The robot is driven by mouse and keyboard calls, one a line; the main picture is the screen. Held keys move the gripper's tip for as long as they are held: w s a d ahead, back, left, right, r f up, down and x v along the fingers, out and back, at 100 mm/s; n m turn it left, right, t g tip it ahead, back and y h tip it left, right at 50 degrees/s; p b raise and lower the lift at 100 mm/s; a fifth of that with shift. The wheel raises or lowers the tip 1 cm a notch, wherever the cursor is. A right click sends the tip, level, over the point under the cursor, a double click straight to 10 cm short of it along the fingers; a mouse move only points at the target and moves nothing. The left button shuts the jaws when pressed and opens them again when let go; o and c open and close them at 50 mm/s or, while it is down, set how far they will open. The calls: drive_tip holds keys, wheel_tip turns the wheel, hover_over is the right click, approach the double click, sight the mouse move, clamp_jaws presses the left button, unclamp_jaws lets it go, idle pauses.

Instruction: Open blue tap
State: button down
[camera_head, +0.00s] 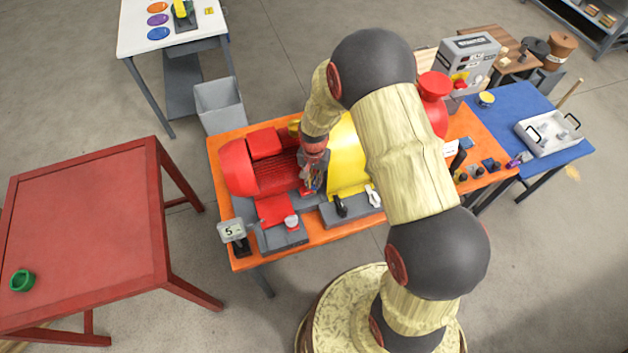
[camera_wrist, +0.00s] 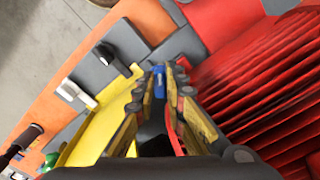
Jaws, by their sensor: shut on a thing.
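The blue tap (camera_wrist: 158,87) shows in the wrist view as a small blue handle between my fingertips. My gripper (camera_wrist: 155,80) is closed around it, with one finger on each side. In the head view my gripper (camera_head: 312,178) points down onto the orange bench between the red ribbed motor and the yellow guard. The blue tap cannot be made out there behind the fingers. Its exact angle is hard to tell.
A black handle (camera_head: 341,206) and a white handle (camera_head: 373,196) stand on a grey block to the right. The red ribbed motor (camera_head: 272,174) and yellow guard (camera_head: 346,160) flank my gripper closely. A display reading 5 (camera_head: 232,230) stands at the bench's front left.

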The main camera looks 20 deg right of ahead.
drive_tip(key=shift+n, duration=0.3)
drive_tip(key=n+b, duration=0.2)
drive_tip(key=n, duration=0.1)
drive_tip(key=shift+d, duration=0.15)
drive_tip(key=shift+d+n+b, duration=0.1)
drive_tip(key=shift+n+b, duration=0.65)
drive_tip(key=shift+n, duration=1.15)
drive_tip(key=c, duration=2.1)
unclamp_jaws()
drive_tip(key=shift+s, duration=0.1)
drive_tip(key=shift+r, duration=0.15)
